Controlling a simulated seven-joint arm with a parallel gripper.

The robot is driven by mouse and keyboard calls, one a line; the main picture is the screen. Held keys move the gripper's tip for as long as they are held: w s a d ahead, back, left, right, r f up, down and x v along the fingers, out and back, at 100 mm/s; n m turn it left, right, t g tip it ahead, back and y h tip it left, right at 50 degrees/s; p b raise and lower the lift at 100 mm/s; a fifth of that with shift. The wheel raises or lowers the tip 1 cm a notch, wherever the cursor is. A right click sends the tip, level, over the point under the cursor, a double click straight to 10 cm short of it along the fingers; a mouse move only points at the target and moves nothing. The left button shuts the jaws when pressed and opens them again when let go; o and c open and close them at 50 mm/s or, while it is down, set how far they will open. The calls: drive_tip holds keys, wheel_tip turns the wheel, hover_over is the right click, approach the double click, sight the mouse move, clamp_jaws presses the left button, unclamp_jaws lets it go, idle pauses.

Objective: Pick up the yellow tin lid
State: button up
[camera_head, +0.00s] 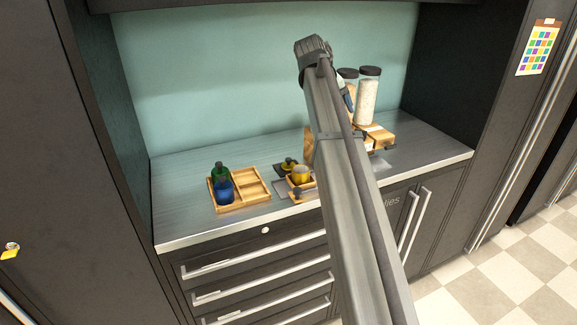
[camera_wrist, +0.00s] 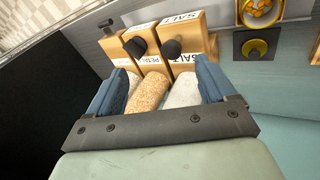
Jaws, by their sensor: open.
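The yellow tin lid (camera_head: 289,161) lies on a small dark square plate on the metal counter. In the wrist view, the lid (camera_wrist: 255,46) is a gold disc with a dark middle, at the upper right, outside my jaws. The yellow tin (camera_head: 300,175) sits in a wooden holder just in front of the lid; its open top (camera_wrist: 261,10) also shows in the wrist view. My gripper (camera_wrist: 160,70) is open, its blue fingers spread above tall jars, with no lid between them. In the head view my arm hides most of the gripper.
Tall jars with dark lids (camera_head: 367,97) stand at the back right, by wooden holders labelled SALT (camera_wrist: 182,24). A wooden tray (camera_head: 252,186) at left holds green and blue bottles (camera_head: 223,183). The back wall (camera_head: 220,80) is close behind. Counter between tray and wall is clear.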

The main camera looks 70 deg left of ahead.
drive_tip(key=s+a+f+g, duration=0.5)
drive_tip(key=s+a+f, duration=0.2)
drive_tip(key=s+a, duration=0.3)
approach(288, 158)
drive_tip(key=shift+g+h, duration=0.3)
drive_tip(key=shift+h, duration=0.1)
wheel_tip(288, 158, down, 5)
drive_tip(key=shift+s+f, duration=0.1)
drive_tip(key=shift+s, duration=0.05)
drive_tip(key=shift+w+a+f, duration=0.1)
drive_tip(key=shift+w+f, duration=0.15)
drive_tip(key=shift+f, duration=1.05)
drive_tip(key=shift+w+a+f, duration=0.1)
drive_tip(key=shift+w+f, duration=0.1)
drive_tip(key=shift+f, duration=1.15)
drive_tip(key=c, duration=1.1)
